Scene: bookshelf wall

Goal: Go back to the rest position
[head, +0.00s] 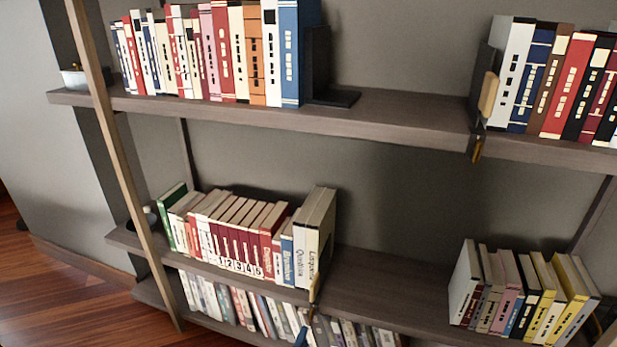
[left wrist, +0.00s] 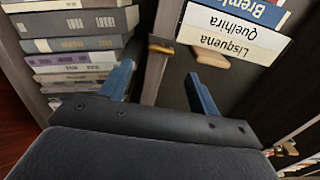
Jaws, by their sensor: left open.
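My left gripper (left wrist: 160,84) is open in the left wrist view, its two blue fingers apart with nothing between them. The fingers point toward the edge of a shelf board. In the head view only a bit of the left gripper (head: 301,338) shows at the bottom edge, below the middle shelf's front. My right gripper is in neither view.
The shelf wall is close ahead. The middle shelf (head: 385,285) is bare between two book groups. The upper shelf (head: 400,118) has a dark bookend (head: 318,70) and a free stretch. Books (head: 255,308) fill the lower shelf. Wood floor (head: 70,295) is clear at left.

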